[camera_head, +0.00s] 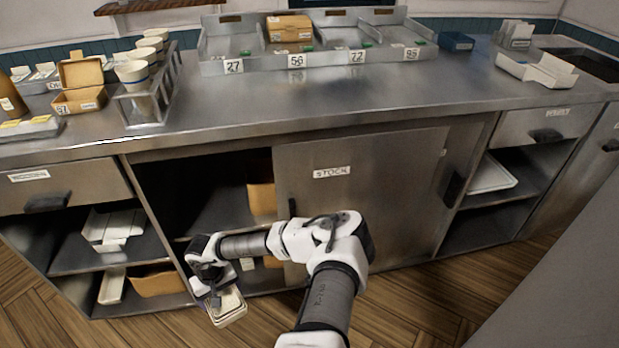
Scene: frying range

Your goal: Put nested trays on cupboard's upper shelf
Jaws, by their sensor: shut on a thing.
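My gripper (213,294) is shut on the nested trays (229,308), a small stack of pale, cream-coloured trays. It holds them low, in front of the open left part of the cupboard (300,157). The cupboard's sliding door (372,190), labelled STOCK, covers the right part. The upper shelf (232,222) shows inside the opening, with a brown box (262,202) at its right, partly hidden by the door. My arm covers part of the lower compartment, so its contents show only in part.
Open shelves at left hold white trays (112,228) and a brown container (157,281). A right-hand shelf holds a white tray (491,175). The steel counter (330,95) juts above the opening. The wooden floor (440,290) is clear at front right.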

